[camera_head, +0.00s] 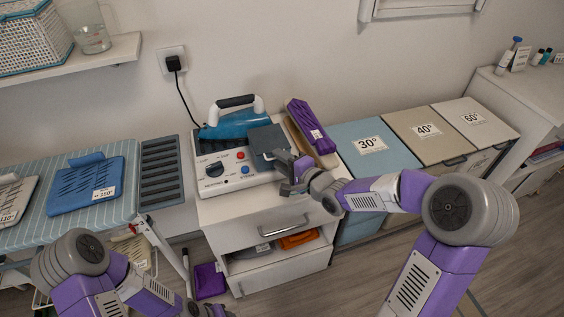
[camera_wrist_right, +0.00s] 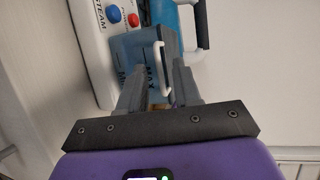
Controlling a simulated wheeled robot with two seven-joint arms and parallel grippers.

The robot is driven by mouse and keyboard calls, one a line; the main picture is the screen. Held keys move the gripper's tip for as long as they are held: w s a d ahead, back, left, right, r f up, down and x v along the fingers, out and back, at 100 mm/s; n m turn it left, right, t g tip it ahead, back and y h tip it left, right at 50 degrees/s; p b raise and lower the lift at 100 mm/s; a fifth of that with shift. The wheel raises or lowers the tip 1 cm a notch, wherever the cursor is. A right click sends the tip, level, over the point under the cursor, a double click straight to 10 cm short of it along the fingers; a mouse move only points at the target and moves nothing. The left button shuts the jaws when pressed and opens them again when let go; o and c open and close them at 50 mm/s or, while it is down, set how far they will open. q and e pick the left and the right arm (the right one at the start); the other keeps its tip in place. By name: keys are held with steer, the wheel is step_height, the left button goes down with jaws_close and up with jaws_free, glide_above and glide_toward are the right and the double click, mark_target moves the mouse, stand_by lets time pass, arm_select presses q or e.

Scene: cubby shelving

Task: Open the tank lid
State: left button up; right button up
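A white steam station (camera_head: 215,170) with a dial and red and blue buttons stands on the white cabinet. Its dark blue tank (camera_head: 267,140) is at its right end. In the right wrist view the translucent tank (camera_wrist_right: 128,50) carries a MAX mark, with a thin white handle (camera_wrist_right: 159,55) in front of it. My right gripper (camera_head: 283,172) is at the tank's front; in the right wrist view its fingers (camera_wrist_right: 155,85) are apart, on either side of the handle. I cannot tell whether they touch it. My left arm shows at the lower left; its fingers are out of view.
A blue iron (camera_head: 235,122) rests on the station, close behind the tank. A purple folded item (camera_head: 308,125) lies to its right. Lidded bins (camera_head: 378,150) stand further right. A striped ironing board (camera_head: 90,222) is at left.

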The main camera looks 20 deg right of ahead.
jaws_close()
stand_by(1.4)
